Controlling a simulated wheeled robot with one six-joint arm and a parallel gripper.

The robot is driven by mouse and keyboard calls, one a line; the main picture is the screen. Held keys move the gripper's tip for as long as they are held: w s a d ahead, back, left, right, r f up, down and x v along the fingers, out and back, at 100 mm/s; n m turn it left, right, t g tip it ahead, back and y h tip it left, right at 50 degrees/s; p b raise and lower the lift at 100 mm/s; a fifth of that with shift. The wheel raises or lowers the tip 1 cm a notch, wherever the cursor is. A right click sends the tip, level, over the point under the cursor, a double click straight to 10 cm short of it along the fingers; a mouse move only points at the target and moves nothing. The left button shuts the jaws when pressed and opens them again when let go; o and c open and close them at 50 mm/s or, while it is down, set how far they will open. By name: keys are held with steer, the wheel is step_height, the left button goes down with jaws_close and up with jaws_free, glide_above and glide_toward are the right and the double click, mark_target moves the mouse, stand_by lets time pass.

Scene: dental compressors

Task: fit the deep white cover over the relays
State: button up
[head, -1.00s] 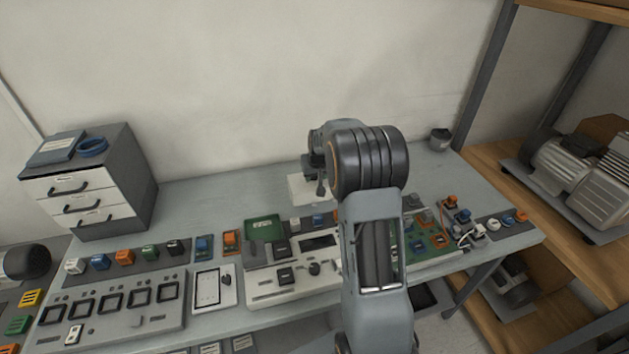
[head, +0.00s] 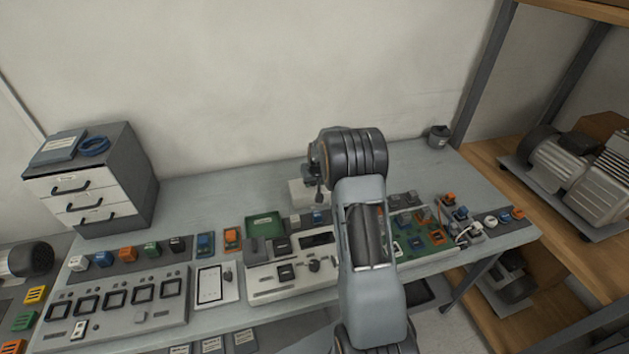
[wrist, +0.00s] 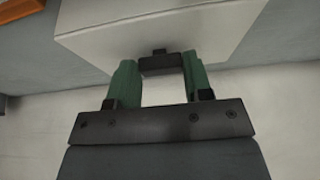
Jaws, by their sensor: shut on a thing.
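The deep white cover (head: 299,192) is at the back middle of the bench in the head view, partly hidden behind my arm. In the wrist view the cover (wrist: 150,28) fills the top, with a small dark handle on its near side. My gripper (wrist: 156,68) is shut on that handle with its green fingers. I cannot tell whether the cover touches the bench. Small relay-like blocks, one of them blue (head: 318,217), stand on a dark strip just in front of the cover, partly hidden by my arm.
A green circuit board (head: 425,240) is to the right. A drawer cabinet (head: 90,185) stands at the left, a dark cup (head: 438,137) at the back right. The bench left of the cover is clear.

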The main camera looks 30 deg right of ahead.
steer(key=shift+f, duration=0.1)
steer(key=shift+f, duration=0.15)
steer(key=o, duration=1.3)
steer(key=shift+c, duration=0.2)
